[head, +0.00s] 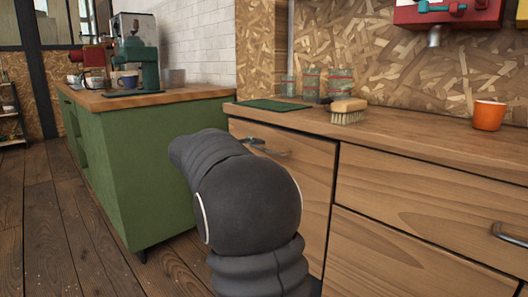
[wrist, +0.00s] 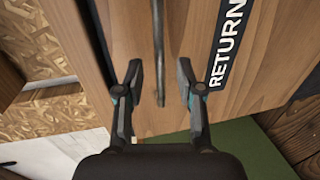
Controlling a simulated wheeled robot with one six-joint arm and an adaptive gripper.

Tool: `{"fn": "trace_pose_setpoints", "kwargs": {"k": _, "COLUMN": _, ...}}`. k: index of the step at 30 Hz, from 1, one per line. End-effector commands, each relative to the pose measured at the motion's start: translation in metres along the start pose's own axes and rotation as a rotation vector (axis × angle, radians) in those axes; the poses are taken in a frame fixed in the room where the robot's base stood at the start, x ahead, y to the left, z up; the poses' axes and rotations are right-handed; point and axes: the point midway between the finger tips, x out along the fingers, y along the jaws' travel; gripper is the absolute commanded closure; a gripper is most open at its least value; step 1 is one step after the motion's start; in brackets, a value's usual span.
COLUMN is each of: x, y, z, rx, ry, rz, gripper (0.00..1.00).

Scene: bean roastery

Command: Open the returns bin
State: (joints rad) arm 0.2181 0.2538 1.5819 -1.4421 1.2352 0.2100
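The returns bin has a wooden front (head: 312,165) at the left end of the wooden counter; in the wrist view this front (wrist: 190,110) bears a black label (wrist: 228,55) reading "RETURN", partly cut off. A grey metal bar handle (wrist: 158,45) is fixed to it. My gripper (wrist: 159,76) is open, with one finger on each side of the handle's end and a visible gap on both sides. I cannot tell how deep the fingers reach around the bar. In the head view my arm hides most of the gripper and part of the front.
A wide drawer (head: 420,250) with its own handle is to the right. A green cabinet (head: 150,170) stands close on the left. A brush (head: 348,112), green mat (head: 273,105), several tins and an orange cup (head: 488,115) are on the counter. Wooden floor (head: 50,220) is clear at left.

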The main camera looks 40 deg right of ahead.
Motion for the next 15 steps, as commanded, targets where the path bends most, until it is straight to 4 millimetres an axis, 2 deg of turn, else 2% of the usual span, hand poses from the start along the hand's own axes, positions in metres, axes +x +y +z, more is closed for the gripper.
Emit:
{"fn": "trace_pose_setpoints", "kwargs": {"k": 1, "x": 0.009, "y": 0.000, "z": 0.001, "rx": 0.001, "ry": -0.003, "rz": 0.000, "gripper": 0.63}}
{"fn": "trace_pose_setpoints", "kwargs": {"k": 6, "x": 0.029, "y": 0.000, "z": 0.000, "rx": 0.000, "ry": -0.001, "rz": -0.001, "gripper": 0.63}}
{"fn": "trace_pose_setpoints", "kwargs": {"k": 15, "x": 0.038, "y": 0.000, "z": 0.001, "rx": 0.001, "ry": 0.000, "rz": -0.001, "gripper": 0.63}}
